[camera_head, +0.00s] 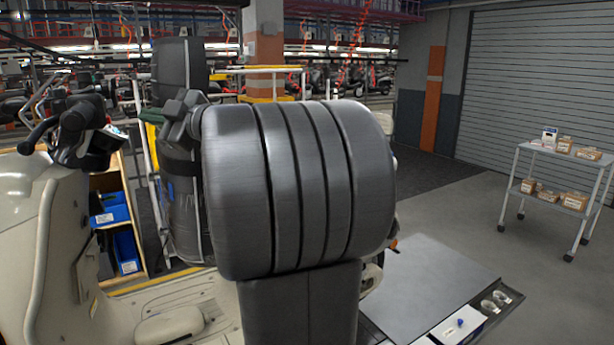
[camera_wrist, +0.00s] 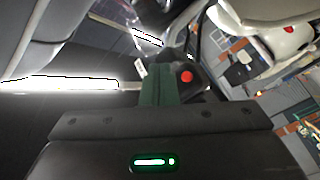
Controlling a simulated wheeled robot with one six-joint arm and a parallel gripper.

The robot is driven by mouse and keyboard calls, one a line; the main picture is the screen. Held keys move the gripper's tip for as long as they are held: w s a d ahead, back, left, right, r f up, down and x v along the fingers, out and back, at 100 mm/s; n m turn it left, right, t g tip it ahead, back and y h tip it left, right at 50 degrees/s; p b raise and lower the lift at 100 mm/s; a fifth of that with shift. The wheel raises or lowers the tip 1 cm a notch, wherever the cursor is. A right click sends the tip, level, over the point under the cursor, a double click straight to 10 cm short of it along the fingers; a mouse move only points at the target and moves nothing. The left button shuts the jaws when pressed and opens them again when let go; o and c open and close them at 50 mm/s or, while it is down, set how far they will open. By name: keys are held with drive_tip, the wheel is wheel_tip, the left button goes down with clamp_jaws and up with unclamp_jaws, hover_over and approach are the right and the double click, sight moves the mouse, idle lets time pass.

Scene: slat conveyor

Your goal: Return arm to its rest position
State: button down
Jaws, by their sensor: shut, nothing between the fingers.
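My gripper shows in the wrist view (camera_wrist: 165,85). Its dark body with a lit green indicator fills the bottom, and a green part extends from it. It is shut and holds nothing. A small red spot lies beside the green part. In the head view I cannot make out the gripper's fingertips. Large dark grey rounded segments, which seem to be my own arm, fill the middle of that view and hide what is behind them.
A cream scooter (camera_head: 30,220) stands at the left, partly hidden. A rack with blue bins (camera_head: 115,215) is behind it. A grey trolley (camera_head: 560,155) with small boxes stands right. A grey flat surface (camera_head: 430,280) lies lower right. Floor between surface and trolley is clear.

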drive_tip(key=b, duration=0.3)
drive_tip(key=shift+f+b, duration=0.25)
drive_tip(key=shift+b, duration=0.15)
